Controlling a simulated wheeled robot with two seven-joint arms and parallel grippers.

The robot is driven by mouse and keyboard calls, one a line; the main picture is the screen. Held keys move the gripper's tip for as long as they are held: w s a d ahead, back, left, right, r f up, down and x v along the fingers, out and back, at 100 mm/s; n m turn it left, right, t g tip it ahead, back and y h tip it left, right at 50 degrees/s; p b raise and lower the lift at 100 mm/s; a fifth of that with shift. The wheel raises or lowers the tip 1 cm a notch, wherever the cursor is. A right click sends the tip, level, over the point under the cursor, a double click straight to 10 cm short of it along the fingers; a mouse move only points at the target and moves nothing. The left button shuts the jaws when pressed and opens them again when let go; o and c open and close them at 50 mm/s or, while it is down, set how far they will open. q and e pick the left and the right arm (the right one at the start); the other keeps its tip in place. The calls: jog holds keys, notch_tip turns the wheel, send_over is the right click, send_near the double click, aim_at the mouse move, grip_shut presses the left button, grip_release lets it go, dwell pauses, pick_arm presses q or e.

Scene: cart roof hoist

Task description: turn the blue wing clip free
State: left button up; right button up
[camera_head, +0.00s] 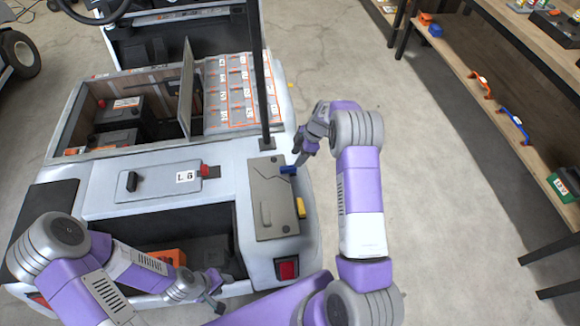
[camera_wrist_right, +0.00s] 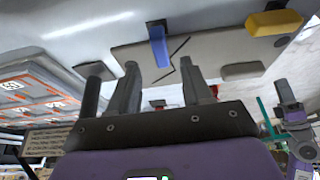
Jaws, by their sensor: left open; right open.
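The blue wing clip (camera_head: 288,170) sits on the right edge of the grey-tan panel (camera_head: 268,195) on the cart's rear deck. In the right wrist view the clip (camera_wrist_right: 158,46) shows as a blue bar beyond my fingertips, between the lines of the two fingers. My right gripper (camera_head: 299,160) is open and close beside the clip, with nothing between its fingers (camera_wrist_right: 160,72); whether it touches the clip is unclear. My left gripper (camera_head: 216,301) is open and empty, low near the cart's rear, away from the clip.
A yellow clip (camera_head: 301,208) is on the same panel edge, nearer to me. A dark roof post (camera_head: 262,80) rises just behind the panel. The floor right of the cart is clear up to the shelf (camera_head: 500,120).

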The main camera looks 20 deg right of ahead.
aim_at(290, 167)
jog(key=b+x, duration=0.1)
jog(key=x, duration=0.5)
jog(key=shift+a+f, duration=0.15)
jog(key=shift+f, duration=0.15)
grip_shut()
